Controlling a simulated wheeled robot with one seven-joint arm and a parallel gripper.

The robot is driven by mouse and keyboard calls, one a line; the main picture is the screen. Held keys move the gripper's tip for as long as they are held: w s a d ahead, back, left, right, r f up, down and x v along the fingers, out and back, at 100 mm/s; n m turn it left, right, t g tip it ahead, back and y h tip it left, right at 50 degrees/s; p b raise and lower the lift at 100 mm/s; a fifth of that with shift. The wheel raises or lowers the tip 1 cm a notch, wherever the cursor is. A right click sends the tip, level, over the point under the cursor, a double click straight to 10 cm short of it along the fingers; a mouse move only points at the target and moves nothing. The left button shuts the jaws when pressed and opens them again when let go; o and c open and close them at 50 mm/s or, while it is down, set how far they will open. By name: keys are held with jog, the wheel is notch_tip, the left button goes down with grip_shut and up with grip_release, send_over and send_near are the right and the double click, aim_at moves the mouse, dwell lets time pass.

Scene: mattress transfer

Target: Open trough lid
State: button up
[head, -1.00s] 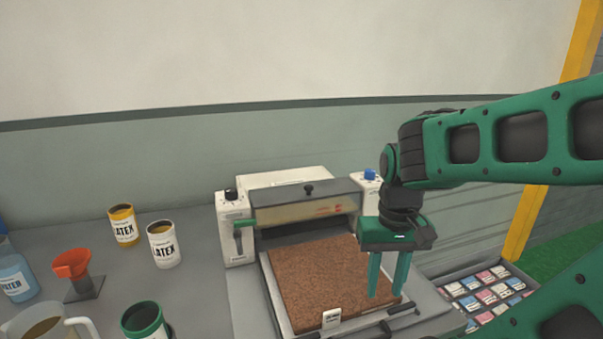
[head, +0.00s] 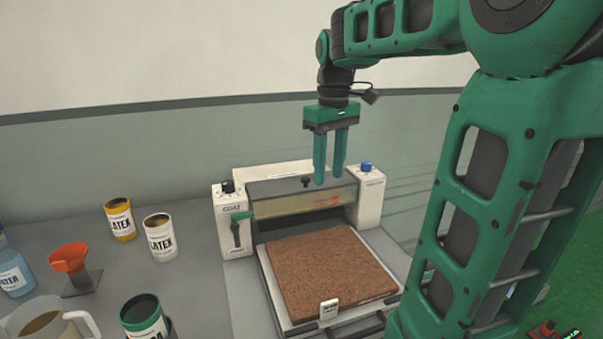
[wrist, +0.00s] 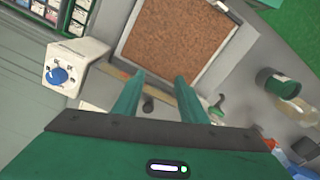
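The coating machine (head: 229,209) stands against the wall, with a grey trough lid (head: 270,190) across its top. A small black knob (head: 305,182) sits on the lid; in the wrist view the knob (wrist: 148,104) shows between my fingers. The lid looks shut. My gripper (head: 329,182) is above the machine, fingers pointing down and apart, with nothing between them. In the head view the fingertips are just right of the knob; I cannot tell how far above it they are.
A brown mattress slab (head: 325,270) lies on the tray in front of the machine. Latex cans (head: 160,240), a red funnel (head: 69,258) and a jug (head: 50,322) stand on the left of the table.

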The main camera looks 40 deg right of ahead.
aim_at(305, 178)
jog(key=w+r+n, duration=0.4)
jog(key=w+r, duration=0.2)
jog(key=w, duration=0.3)
jog(key=shift+n, duration=0.3)
jog(key=f, duration=1)
jog(key=shift+w+d+f, duration=0.25)
jog(key=shift+f, duration=0.1)
grip_shut()
